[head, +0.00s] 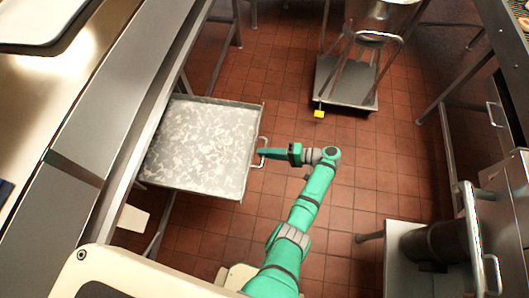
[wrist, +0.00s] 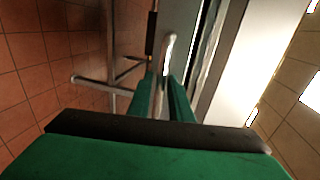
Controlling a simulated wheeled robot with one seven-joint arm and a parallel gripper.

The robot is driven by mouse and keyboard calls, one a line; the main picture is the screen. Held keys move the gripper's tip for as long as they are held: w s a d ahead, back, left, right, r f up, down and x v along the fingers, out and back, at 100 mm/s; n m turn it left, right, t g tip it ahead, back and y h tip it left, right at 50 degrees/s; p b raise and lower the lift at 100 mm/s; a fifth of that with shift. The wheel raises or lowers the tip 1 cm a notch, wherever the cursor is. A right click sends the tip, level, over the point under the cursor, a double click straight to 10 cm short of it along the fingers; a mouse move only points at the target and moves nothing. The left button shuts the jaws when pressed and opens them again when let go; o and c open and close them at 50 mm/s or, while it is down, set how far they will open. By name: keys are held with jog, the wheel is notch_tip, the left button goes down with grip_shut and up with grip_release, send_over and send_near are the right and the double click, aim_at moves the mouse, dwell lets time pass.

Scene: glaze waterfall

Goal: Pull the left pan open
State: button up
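The left pan (head: 200,145) is a wide, shallow grey tray with a mottled light bottom. In the head view it sticks far out from under the left counter over the floor. Its metal bar handle (head: 262,142) is on the right-hand side. My green gripper (head: 264,153) is at this handle. In the wrist view the pale curved handle (wrist: 168,48) runs down between the two green fingers (wrist: 162,100), which are close together on it. The exact contact is partly hidden by the fingers.
A steel counter (head: 125,95) runs along the left, above the pan. A low wheeled stand (head: 347,82) with a metal vessel is at the top. Steel equipment with handles (head: 468,215) stands at the right. Red tiled floor (head: 400,165) is clear between them.

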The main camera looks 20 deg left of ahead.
jog(key=v, duration=1)
jog(key=shift+s+f, duration=0.1)
jog(key=shift+s, duration=0.05)
